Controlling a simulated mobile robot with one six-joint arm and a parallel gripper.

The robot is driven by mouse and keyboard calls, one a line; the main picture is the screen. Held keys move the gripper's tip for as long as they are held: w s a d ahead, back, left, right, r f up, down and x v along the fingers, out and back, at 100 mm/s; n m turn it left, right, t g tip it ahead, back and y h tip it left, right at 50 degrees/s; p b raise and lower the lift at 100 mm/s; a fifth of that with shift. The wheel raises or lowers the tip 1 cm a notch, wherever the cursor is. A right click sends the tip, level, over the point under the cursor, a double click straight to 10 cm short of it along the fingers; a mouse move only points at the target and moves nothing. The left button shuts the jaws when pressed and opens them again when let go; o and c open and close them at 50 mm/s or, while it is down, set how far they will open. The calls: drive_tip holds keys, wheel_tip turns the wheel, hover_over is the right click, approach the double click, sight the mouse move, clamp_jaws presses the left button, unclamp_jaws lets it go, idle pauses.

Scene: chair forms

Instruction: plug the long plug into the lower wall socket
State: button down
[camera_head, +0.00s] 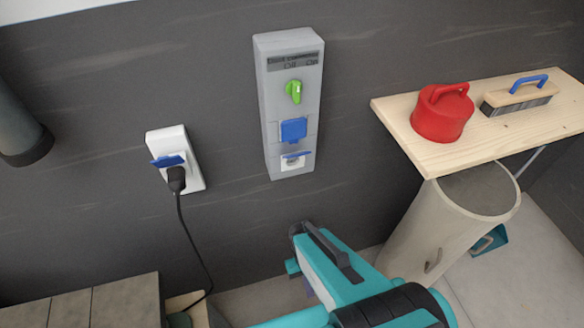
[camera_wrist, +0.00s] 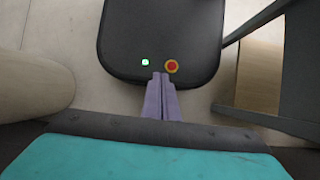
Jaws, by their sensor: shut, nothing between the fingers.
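A black plug (camera_head: 176,179) sits in the white wall socket box (camera_head: 190,150) on the left, under a raised blue lid. Its black cable hangs down toward the bottom left. It is the only plug I can make out.
A green knob (camera_head: 294,91) is on the panel. A wooden shelf (camera_head: 400,112) at the right carries a red lidded container (camera_head: 441,112) and a blue-handled brush (camera_head: 520,95). A beige cylinder bin (camera_head: 440,225) stands below the shelf. A dark pipe (camera_head: 18,125) is at far left.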

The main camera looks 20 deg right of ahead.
drive_tip(key=shift+f+b, duration=1.25)
drive_tip(key=shift+f, duration=0.55)
drive_tip(key=c, duration=2.5)
unclamp_jaws()
